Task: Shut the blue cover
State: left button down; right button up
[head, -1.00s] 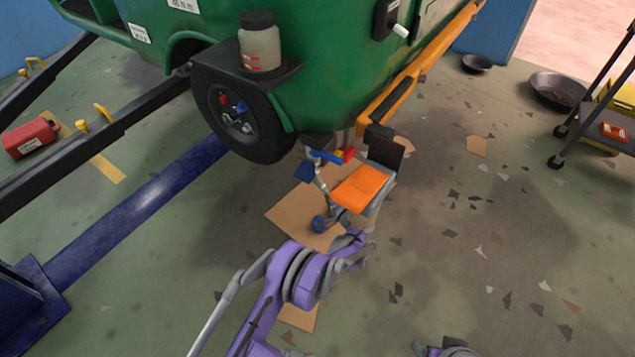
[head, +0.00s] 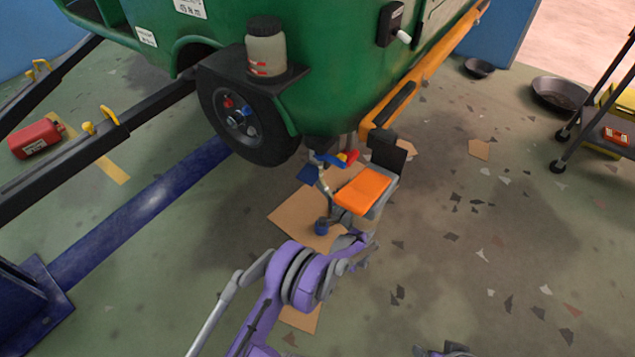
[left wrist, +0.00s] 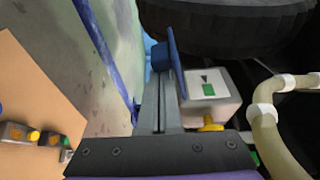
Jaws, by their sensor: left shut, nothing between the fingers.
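A thin blue flap, which I take for the blue cover (left wrist: 175,50), stands on edge beside a pale box (left wrist: 210,92) with a green mark in the left wrist view. A blue plate (head: 308,172) below the vehicle in the head view looks like the same cover. My left gripper (head: 324,226) is shut and empty, low beside the orange-topped part (head: 362,190). In the left wrist view its fingers (left wrist: 160,65) reach close to the flap; I cannot tell whether they touch it. My right gripper's fingers are not in view.
The green vehicle (head: 340,85) with its wheel (head: 245,120) stands above the work spot. A pale pipe (left wrist: 268,120) is at the right in the left wrist view. Cardboard (head: 290,217) lies on the floor. The floor at the right is mostly open, with scattered scraps.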

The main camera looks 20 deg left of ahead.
pick_arm(q)
jog(key=shift+s+a+r+m, duration=0.1)
jog(key=shift+s+r+m, duration=0.2)
jog(key=shift+r, duration=0.25)
jog(key=shift+s+a+r+m, duration=0.1)
jog(key=shift+s+r+m, duration=0.1)
jog(key=shift+r+m, duration=0.3)
jog(key=shift+s+r, duration=0.1)
jog(key=shift+r, duration=0.15)
dwell(0.4)
